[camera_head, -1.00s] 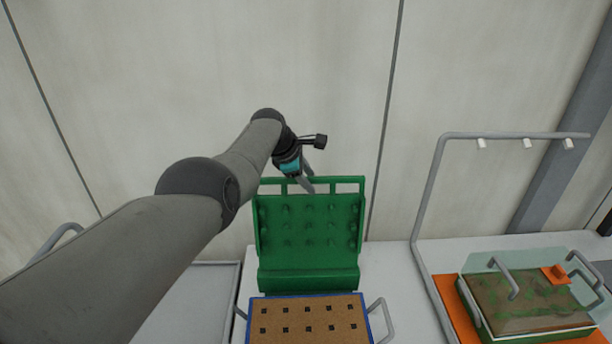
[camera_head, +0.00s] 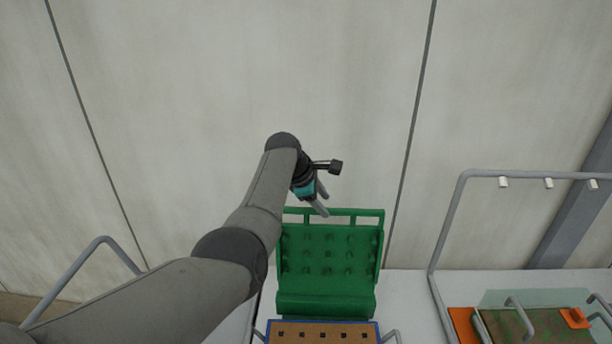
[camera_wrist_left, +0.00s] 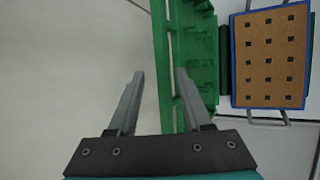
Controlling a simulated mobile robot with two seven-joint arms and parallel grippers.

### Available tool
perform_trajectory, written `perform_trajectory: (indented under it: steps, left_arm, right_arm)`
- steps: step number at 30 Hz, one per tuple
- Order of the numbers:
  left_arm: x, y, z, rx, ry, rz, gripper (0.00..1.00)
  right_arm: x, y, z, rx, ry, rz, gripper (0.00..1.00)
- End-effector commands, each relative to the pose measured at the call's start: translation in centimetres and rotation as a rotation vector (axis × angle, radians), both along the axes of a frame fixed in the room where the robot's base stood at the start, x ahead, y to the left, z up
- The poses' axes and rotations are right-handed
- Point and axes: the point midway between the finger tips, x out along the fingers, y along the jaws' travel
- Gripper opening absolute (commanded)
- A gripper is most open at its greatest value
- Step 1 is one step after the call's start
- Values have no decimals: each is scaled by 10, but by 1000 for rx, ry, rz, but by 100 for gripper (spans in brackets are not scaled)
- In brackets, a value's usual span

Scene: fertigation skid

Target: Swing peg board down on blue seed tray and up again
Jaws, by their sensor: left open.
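The green peg board (camera_head: 328,256) stands raised behind the blue seed tray, its pegs facing forward and a bar handle along its top. The blue-rimmed seed tray (camera_head: 372,335) holds brown soil with rows of dark holes, and the head view cuts it off at the bottom. In the left wrist view the tray (camera_wrist_left: 232,60) is at the right, beside the peg board (camera_wrist_left: 204,60). My left gripper (camera_head: 323,203) is open at the board's top bar. In the wrist view its fingers (camera_wrist_left: 160,78) appear on either side of the bar; contact cannot be told. My right gripper is not in view.
A grey pipe frame with white nozzles (camera_head: 548,183) stands at the right, over another planted tray (camera_head: 510,328) with an orange part. A grey rail (camera_head: 75,270) is at the left. A pale wall is close behind the board.

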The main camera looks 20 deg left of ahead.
Motion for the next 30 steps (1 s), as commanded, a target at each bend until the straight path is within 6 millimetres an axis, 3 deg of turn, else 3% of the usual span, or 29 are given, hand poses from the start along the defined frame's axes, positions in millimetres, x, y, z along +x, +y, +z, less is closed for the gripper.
perform_trajectory:
  steps: [21, 30]
  left_arm:
    - [-38, 23, 73, 1, -7, 2, 50]
    - [-46, 27, 86, 0, -4, 3, 50]
  right_arm:
    - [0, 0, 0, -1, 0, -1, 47]
    - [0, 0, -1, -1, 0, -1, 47]
